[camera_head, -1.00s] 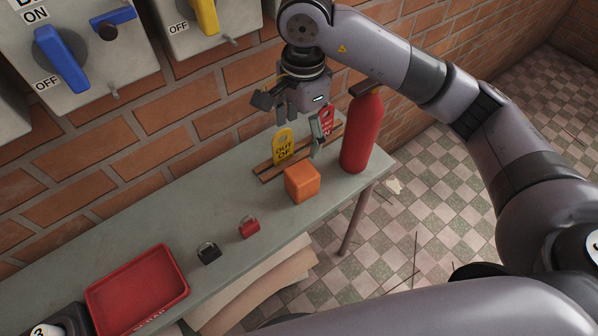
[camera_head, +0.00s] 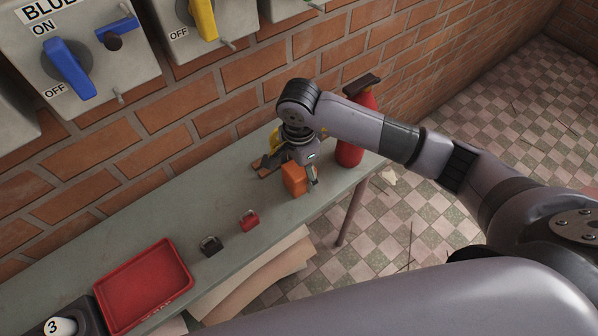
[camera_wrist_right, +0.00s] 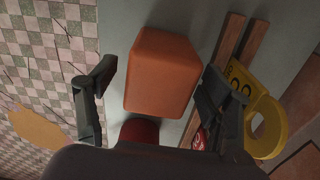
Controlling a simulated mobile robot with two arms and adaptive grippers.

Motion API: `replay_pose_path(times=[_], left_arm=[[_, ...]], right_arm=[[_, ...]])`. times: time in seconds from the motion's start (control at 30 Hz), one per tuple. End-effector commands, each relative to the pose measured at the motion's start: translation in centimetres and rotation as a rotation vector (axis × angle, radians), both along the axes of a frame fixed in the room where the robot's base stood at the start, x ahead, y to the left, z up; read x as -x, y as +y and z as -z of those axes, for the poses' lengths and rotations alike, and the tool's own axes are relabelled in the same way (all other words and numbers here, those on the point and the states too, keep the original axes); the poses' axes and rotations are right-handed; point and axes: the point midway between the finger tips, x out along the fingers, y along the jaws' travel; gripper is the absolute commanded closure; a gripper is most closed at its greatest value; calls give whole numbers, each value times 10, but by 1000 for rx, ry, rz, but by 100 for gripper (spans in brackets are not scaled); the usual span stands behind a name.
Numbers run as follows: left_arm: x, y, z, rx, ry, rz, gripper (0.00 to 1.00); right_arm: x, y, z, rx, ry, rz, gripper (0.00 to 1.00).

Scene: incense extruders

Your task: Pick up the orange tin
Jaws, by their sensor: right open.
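The orange tin (camera_head: 294,178) stands on the grey-green table (camera_head: 130,222) near its right end. In the head view my right gripper (camera_head: 297,172) is lowered over it, with one finger at the tin's right side and the other mostly behind it. In the right wrist view the tin (camera_wrist_right: 161,72) sits between the two spread fingers of my right gripper (camera_wrist_right: 152,88). A gap shows on the left side; on the right the finger is close to the tin, and I cannot tell whether it touches. My left gripper is not in view.
A red cylinder (camera_head: 350,150) stands right behind the tin. A yellow tag (camera_wrist_right: 268,128) and wooden rack (camera_wrist_right: 226,40) are close by the right finger. A red padlock (camera_head: 249,221), black padlock (camera_head: 211,246) and red tray (camera_head: 143,286) lie to the left.

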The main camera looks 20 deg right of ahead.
Motion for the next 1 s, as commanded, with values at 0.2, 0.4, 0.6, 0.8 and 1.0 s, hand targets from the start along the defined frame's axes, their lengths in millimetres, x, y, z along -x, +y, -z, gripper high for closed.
replay_pose_path(times=[0.2, 0.4, 0.6, 0.8, 1.0], left_arm=[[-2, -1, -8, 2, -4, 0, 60], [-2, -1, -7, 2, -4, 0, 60], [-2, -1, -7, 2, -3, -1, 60], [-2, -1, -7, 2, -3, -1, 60], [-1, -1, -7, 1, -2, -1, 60]], right_arm=[[1, 0, 23, -1, 1, 1, 27], [0, 0, 24, -1, -2, 0, 27], [0, 0, 24, 0, -1, 1, 37], [0, 0, 24, 0, -1, 1, 51], [0, 0, 24, 0, -1, 1, 64]])
